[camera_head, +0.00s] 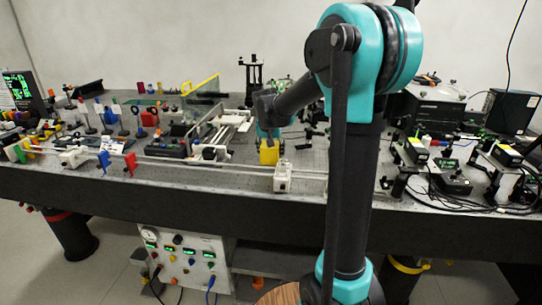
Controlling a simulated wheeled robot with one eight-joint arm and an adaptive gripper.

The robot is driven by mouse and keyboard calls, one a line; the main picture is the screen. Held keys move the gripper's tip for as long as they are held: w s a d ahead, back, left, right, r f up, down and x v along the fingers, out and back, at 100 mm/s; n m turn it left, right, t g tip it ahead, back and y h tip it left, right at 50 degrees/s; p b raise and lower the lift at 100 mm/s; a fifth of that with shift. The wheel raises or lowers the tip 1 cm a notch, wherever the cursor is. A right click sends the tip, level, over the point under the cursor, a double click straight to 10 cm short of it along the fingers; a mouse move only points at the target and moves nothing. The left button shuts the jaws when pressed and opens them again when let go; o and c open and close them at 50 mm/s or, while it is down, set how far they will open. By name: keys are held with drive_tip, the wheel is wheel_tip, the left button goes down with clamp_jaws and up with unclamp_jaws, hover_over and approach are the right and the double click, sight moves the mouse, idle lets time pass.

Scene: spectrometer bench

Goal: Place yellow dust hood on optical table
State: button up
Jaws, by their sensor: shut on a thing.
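The yellow dust hood (268,153) is a small yellow block-like piece near the middle of the optical table (225,178). My gripper (268,137) is directly above it, pointing down, and is shut on the hood's top. The fingers are small and partly hidden by my arm's end. I cannot tell whether the hood's underside touches the table or is slightly above it.
A white block (283,177) sits on a rail in front of the hood. A long white rail assembly (228,128) lies to the left. Crowded optics fill the left side, and black boxes and cables (455,185) the right. A white control box (185,260) stands below.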

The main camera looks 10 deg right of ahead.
drive_tip(key=shift+f, duration=0.85)
drive_tip(key=shift+f, duration=0.1)
drive_tip(key=o, duration=1.1)
drive_tip(key=v, duration=1.2)
